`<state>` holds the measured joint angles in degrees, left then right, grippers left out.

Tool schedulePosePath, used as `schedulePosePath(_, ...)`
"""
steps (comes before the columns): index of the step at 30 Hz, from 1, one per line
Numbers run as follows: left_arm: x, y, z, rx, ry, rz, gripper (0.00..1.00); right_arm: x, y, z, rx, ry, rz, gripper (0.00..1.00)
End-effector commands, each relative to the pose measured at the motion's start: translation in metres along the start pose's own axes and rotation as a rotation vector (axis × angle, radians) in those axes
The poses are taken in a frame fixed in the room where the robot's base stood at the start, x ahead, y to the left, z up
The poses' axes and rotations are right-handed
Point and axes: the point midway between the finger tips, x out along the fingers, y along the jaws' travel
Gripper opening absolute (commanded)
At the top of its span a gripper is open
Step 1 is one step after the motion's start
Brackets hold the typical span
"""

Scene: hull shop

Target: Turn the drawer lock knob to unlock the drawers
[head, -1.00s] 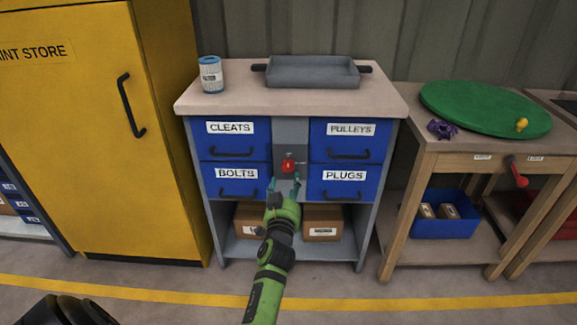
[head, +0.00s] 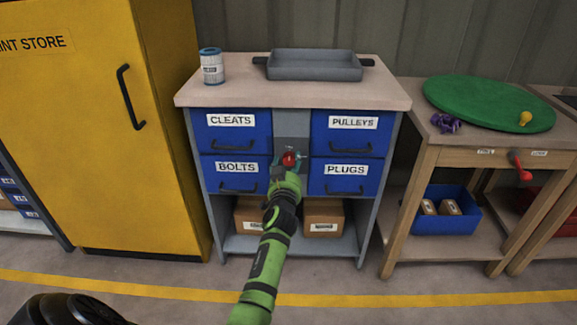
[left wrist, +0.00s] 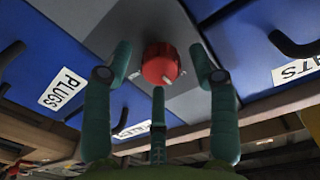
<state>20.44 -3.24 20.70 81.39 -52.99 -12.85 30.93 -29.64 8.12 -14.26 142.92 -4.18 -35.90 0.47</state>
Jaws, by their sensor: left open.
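The red lock knob (head: 289,158) sits on the grey panel (head: 291,124) between the two columns of blue drawers. My left gripper (head: 289,166) is open in front of the knob, its fingers on either side of it. In the left wrist view the red knob (left wrist: 161,64) has a small pale mark, and the open teal fingers (left wrist: 160,75) stand around it without visibly gripping it. The drawers, labelled CLEATS (head: 231,132), PULLEYS (head: 347,134), BOLTS (head: 236,175) and PLUGS (head: 345,177), are shut. My right gripper is not in view.
A blue-and-white can (head: 211,66) and a grey tray (head: 315,66) stand on the cabinet top. A yellow paint cabinet (head: 95,160) is at left. At right a wooden bench (head: 455,160) carries a green disc (head: 490,105). The floor in front is clear.

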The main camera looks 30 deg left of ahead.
Motion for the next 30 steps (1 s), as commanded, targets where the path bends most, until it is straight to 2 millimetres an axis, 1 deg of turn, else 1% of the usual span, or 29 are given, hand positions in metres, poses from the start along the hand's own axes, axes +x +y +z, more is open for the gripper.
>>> schedulePosePath(3, -0.0001, -0.0001, -0.0002, 0.000, 0.000, 0.000, 0.59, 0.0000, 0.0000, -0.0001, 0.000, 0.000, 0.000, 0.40)
schedulePosePath(5, -0.0001, -0.0001, -0.0002, 0.000, 0.000, 0.000, 0.35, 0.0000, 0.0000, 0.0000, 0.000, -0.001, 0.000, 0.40)
schedulePosePath(6, -0.0002, -0.0001, -0.0002, 0.000, 0.000, 0.000, 0.19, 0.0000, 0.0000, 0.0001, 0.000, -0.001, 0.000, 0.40)
schedulePosePath(7, -0.0002, -0.0001, -0.0001, 0.001, 0.000, 0.000, 0.07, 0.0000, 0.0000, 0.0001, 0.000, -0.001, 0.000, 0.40)
schedulePosePath(8, -0.0002, -0.0001, -0.0001, 0.001, 0.000, 0.000, 0.03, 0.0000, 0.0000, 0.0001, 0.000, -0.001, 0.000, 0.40)
schedulePosePath(23, -0.0004, -0.0004, 0.0011, 0.037, -0.004, 0.000, 0.03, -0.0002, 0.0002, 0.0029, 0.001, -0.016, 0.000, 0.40)
schedulePosePath(30, -0.0005, -0.0007, 0.0015, 0.094, -0.008, 0.000, 0.03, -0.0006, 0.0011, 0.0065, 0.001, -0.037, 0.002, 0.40)
